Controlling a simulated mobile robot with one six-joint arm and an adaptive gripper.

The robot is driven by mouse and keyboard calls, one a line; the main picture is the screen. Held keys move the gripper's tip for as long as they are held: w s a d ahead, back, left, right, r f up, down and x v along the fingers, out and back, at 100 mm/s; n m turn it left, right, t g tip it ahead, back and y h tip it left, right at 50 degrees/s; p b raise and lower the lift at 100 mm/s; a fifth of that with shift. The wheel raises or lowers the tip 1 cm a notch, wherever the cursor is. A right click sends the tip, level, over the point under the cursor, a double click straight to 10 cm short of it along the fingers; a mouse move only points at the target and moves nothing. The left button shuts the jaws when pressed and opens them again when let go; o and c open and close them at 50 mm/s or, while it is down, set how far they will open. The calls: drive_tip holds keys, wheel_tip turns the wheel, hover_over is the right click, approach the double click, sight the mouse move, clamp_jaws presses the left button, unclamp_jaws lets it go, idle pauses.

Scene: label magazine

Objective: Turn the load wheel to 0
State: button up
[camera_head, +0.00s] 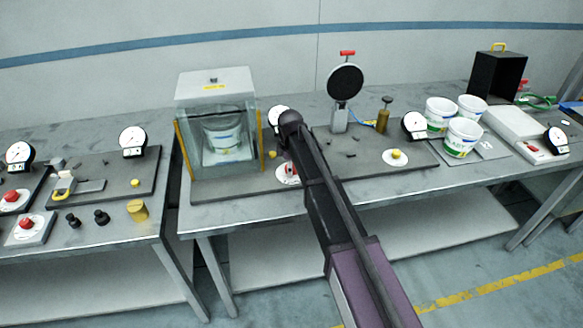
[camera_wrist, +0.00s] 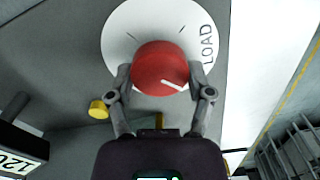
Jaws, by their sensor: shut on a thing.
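The load wheel (camera_wrist: 158,66) is a red round knob on a white dial plate (camera_wrist: 118,32) lettered LOAD, in the upper middle of the wrist view. A white pointer line on the knob points to the lower right. Thin tick marks show on the plate, but I can read no 0. My gripper (camera_wrist: 160,82) is shut on the knob, one finger at each side. In the head view the white dial plate (camera_head: 283,177) shows beside my arm, which hides part of the wheel and my gripper.
In the head view a glass-fronted box (camera_head: 213,87) with a white tub stands left of the wheel. A black round disc (camera_head: 345,82) on a stand is to the right. In the wrist view a yellow knob (camera_wrist: 98,109) is left of my gripper, near a display (camera_wrist: 20,150) reading 120.

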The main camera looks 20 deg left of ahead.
drive_tip(key=shift+w+d+n, duration=0.15)
drive_tip(key=shift+w+n, duration=0.05)
drive_tip(key=shift+n, duration=0.5)
drive_tip(key=o, duration=1.1)
drive_tip(key=shift+o, duration=0.2)
drive_tip(key=shift+s, duration=0.1)
